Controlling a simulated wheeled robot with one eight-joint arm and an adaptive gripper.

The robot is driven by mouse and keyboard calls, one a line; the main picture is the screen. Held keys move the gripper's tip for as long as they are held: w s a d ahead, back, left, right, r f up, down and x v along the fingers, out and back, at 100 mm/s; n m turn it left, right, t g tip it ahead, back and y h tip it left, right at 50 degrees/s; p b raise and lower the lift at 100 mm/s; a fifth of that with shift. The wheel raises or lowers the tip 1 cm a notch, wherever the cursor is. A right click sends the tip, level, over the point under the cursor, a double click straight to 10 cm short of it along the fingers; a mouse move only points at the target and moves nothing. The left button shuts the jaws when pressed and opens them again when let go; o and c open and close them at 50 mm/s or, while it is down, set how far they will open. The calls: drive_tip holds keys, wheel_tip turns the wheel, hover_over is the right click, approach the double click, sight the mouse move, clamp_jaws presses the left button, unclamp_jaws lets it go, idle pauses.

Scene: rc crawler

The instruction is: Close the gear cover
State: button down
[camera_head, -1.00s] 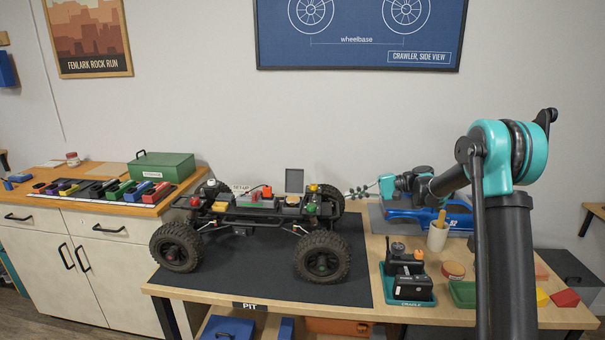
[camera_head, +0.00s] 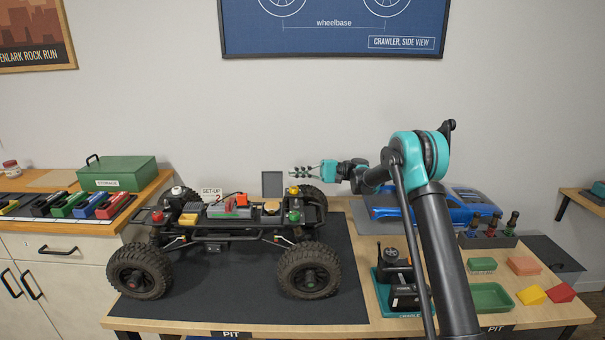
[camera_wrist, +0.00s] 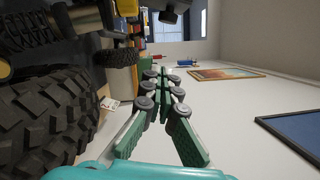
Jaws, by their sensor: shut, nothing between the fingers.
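The crawler chassis (camera_head: 215,228) stands on its wheels on the dark mat. A grey flat panel (camera_head: 272,184), which looks like the gear cover, stands upright and open at the chassis' far side. Below it sits a round tan part (camera_head: 271,207). My gripper (camera_head: 293,171) is shut and empty, just right of the panel's top in the head view, pointing left; I cannot tell their depth gap. In the wrist view my closed fingers (camera_wrist: 158,75) point past a big tyre (camera_wrist: 45,115); the panel is not clearly seen there.
A yellow-topped post (camera_head: 293,191) and a green-topped post (camera_head: 294,216) rise near the panel. A blue car body (camera_head: 450,208) lies at the back right. A teal cradle (camera_head: 392,297) with a black device stands right of the mat.

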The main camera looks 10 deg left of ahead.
sight(273, 184)
drive_tip(key=s+a+r, duration=0.1)
drive_tip(key=s+a, duration=0.2)
drive_tip(key=s, duration=0.3)
drive_tip(key=shift+a+r, duration=0.2)
drive_tip(key=shift+s, duration=0.1)
